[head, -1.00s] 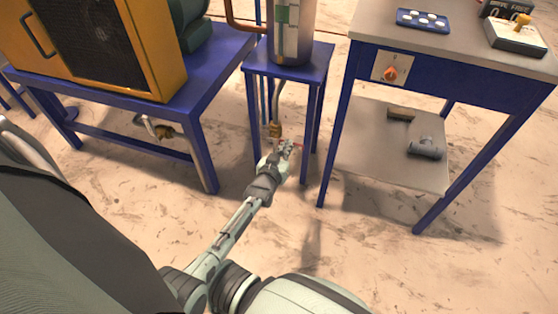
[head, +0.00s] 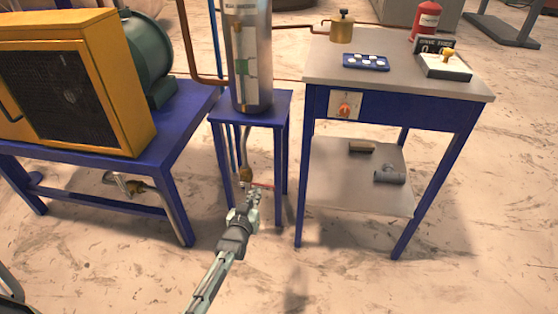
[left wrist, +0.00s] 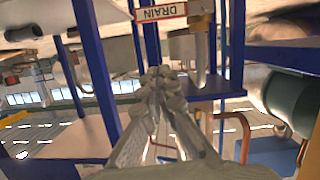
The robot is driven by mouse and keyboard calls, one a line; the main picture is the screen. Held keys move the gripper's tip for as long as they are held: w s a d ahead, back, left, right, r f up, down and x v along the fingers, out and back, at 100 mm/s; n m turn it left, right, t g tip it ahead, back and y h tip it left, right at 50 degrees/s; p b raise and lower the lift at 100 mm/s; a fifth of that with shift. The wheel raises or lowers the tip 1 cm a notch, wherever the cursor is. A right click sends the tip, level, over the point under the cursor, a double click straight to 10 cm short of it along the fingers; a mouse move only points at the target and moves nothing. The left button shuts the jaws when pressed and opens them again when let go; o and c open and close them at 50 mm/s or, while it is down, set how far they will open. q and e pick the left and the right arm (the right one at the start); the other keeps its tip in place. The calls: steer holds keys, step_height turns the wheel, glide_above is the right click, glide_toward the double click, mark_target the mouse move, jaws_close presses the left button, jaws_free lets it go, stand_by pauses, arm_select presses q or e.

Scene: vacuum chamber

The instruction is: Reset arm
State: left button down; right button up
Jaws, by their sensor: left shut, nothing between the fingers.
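My left gripper (head: 250,200) is shut and empty. It is in front of the small blue stand (head: 282,108), just below the brass drain valve (head: 246,174) in the head view. I cannot tell whether it touches the valve. In the left wrist view the closed fingertips (left wrist: 158,82) point toward a red-bordered DRAIN tag (left wrist: 160,12), with the brass fitting (left wrist: 200,22) beside it. The metal tank (head: 250,60) stands upright on the stand. My right gripper is not in view.
On the left, a blue bench holds an orange compressor housing (head: 75,85) and a green motor (head: 145,55). On the right is a work table (head: 400,88) with a red-knob switch (head: 344,110), a blue tray (head: 366,62) and a lower shelf (head: 350,190). The floor in front is clear.

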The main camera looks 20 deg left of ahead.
arm_select(q)
steer(key=s+d+f+m+g, duration=0.1)
steer(key=s+f+g, duration=0.3)
steer(key=s, duration=0.7)
steer(key=s+d+f+m+g+h, duration=0.1)
steer(key=s+f+m+g, duration=0.1)
steer(key=s+f+g, duration=0.2)
steer(key=s+d+f+m+g, duration=0.2)
steer(key=s+f, duration=0.6)
steer(key=s, duration=1.2)
steer(key=g, duration=0.2)
steer(key=shift+s+f+g+h, duration=0.25)
steer(key=shift+g+h, duration=0.15)
